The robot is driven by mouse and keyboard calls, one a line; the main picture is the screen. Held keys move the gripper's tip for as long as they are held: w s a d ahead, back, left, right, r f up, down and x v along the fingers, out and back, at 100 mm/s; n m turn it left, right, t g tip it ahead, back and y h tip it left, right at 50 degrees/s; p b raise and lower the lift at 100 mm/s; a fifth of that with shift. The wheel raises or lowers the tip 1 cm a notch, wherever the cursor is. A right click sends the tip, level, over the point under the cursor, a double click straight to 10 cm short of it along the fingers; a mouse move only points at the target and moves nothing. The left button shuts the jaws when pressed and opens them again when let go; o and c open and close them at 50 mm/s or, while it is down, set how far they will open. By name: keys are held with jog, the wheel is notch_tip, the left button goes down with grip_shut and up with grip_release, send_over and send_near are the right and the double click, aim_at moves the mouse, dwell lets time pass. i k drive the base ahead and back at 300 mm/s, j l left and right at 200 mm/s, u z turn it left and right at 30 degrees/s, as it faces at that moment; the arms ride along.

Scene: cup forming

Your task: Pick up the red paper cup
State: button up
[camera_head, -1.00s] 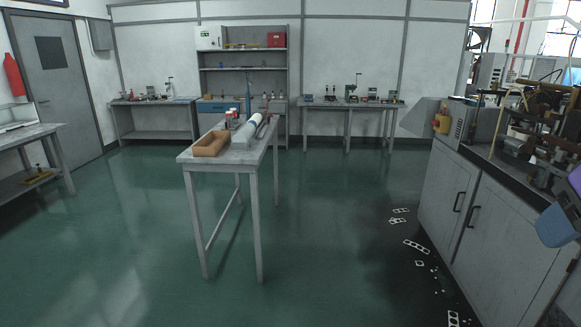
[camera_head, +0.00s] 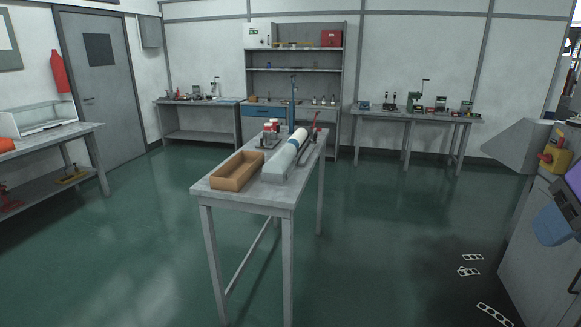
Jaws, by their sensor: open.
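I cannot make out a red paper cup for certain. Small red-and-white items (camera_head: 271,127) stand toward the far end of the narrow table (camera_head: 240,197) in the middle of the room, too small to identify. My gripper is not in view. A blue and purple part at the right edge looks like part of my own arm.
On the table are an open brown box (camera_head: 238,172) at the near left and a long white roll on a grey block (camera_head: 287,157). Grey cabinets (camera_head: 535,225) stand at the right. White scraps (camera_head: 470,270) lie on the floor.

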aim_at(268, 125)
jog(key=i+j+u, duration=0.1)
jog(key=i+u, duration=0.15)
jog(key=u, duration=0.15)
jog(key=i+u, duration=0.55)
jog(key=u, duration=0.2)
jog(key=i+l+u, duration=0.1)
jog(key=i+u, duration=0.65)
jog(key=i, duration=0.25)
jog(key=i+j+z, duration=0.1)
jog(key=i+z, duration=0.4)
jog(key=i+j+z, duration=0.25)
jog(key=z, duration=0.25)
jog(key=i+j+z, duration=0.2)
jog(key=i+z, duration=0.25)
jog(key=i+j+z, duration=0.15)
jog(key=j+z, duration=0.25)
jog(key=i+j+z, duration=0.25)
jog(key=z, duration=0.2)
